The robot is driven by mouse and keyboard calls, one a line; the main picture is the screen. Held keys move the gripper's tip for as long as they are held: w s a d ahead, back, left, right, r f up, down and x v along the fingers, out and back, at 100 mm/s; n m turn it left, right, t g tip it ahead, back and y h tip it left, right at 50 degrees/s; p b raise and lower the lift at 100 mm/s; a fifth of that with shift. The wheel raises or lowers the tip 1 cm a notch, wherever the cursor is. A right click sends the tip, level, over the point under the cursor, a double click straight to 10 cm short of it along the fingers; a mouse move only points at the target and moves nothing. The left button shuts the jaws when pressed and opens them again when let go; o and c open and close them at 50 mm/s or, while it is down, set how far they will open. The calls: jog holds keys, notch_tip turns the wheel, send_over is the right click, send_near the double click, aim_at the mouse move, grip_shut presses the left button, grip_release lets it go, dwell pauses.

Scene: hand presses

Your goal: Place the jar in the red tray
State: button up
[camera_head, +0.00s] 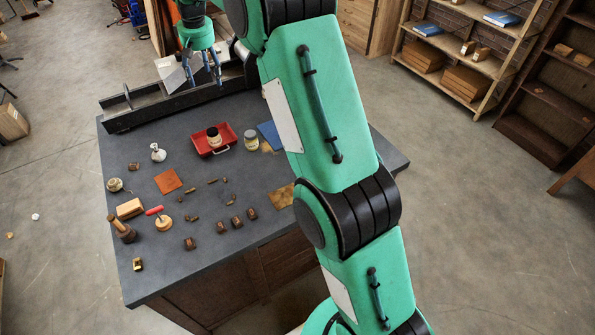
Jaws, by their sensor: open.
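The red tray (228,133) lies on the dark table top near its back. A small jar with a dark top and a pale body (213,137) stands upright in the left part of the tray. A second, pale glass jar (251,141) stands upright on the table just right of the tray, apart from my gripper. My gripper (205,80) is at the top, fingers pointing down, beyond the tray near the table's back edge. Its fingers are apart and nothing shows between them.
A long dark metal rail (165,103) runs along the table's back edge below my gripper. A blue sheet (270,133) lies right of the jars, partly behind my arm.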

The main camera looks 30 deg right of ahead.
jog(key=s+r+t, duration=0.1)
jog(key=s+r, duration=0.4)
jog(key=s, duration=0.4)
jog(key=s+d+r, duration=0.1)
jog(key=s+r, duration=0.4)
jog(key=s, duration=0.4)
jog(key=s+r+t, duration=0.1)
jog(key=s+r, duration=0.4)
jog(key=s, duration=0.5)
jog(key=s+f+t, duration=0.1)
jog(key=s+f, duration=0.2)
jog(key=s, duration=1.2)
jog(key=s+f+m+t, duration=0.1)
jog(key=s+f, duration=0.3)
jog(key=s, duration=1)
jog(key=shift+s+d, duration=0.3)
jog(key=shift+s, duration=0.05)
notch_tip(320, 180, down, 12)
jog(key=b, duration=1.2)
jog(key=shift+r, duration=0.15)
